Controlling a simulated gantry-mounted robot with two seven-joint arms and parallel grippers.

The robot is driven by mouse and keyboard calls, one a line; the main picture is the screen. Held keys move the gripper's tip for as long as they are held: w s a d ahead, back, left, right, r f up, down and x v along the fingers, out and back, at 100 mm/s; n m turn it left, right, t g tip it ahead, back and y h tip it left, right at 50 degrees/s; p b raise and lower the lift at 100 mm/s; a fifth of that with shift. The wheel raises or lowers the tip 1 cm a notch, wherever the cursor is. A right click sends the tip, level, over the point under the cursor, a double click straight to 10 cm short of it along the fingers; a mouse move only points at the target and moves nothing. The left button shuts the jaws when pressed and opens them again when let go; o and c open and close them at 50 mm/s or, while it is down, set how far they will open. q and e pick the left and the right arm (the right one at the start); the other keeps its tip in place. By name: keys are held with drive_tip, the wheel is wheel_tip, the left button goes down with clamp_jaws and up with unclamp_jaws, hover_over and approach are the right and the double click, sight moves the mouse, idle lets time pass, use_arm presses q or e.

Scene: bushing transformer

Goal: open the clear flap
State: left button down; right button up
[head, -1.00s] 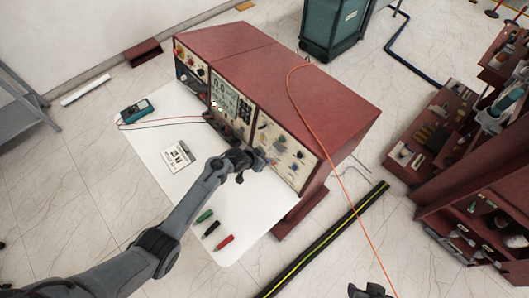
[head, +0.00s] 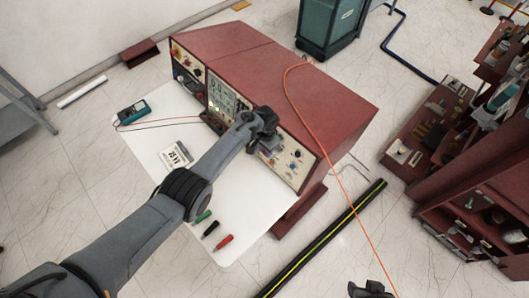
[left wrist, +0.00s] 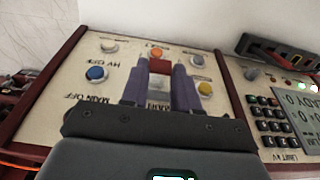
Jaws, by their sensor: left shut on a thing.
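The right-hand control panel (head: 290,162) on the red console's front carries several coloured knobs and buttons. My left gripper (head: 270,146) is at this panel. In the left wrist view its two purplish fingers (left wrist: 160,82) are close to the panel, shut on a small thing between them. A red patch (left wrist: 160,67) with a paler part below it shows between the fingers. The clear flap's outline is hard to make out there; the fingers hide much of that spot. My right gripper (head: 371,289) shows only partly at the bottom edge, away from the console.
A white tabletop (head: 240,225) runs along the console's front. It bears a teal meter (head: 133,111), a printed card (head: 176,155), and green, black and red plugs (head: 211,229). An orange cable (head: 318,145) crosses the console top.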

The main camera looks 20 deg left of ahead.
idle(0.5)
use_arm(q)
drive_tip(key=c, duration=0.8)
unclamp_jaws()
drive_tip(key=shift+w, duration=0.1)
drive_tip(key=shift+c, duration=0.2)
drive_tip(key=shift+d+r, duration=0.1)
drive_tip(key=shift+r, duration=0.4)
wheel_tip(320, 180, up, 10)
drive_tip(key=p, duration=0.3)
drive_tip(key=shift+w+f, duration=0.1)
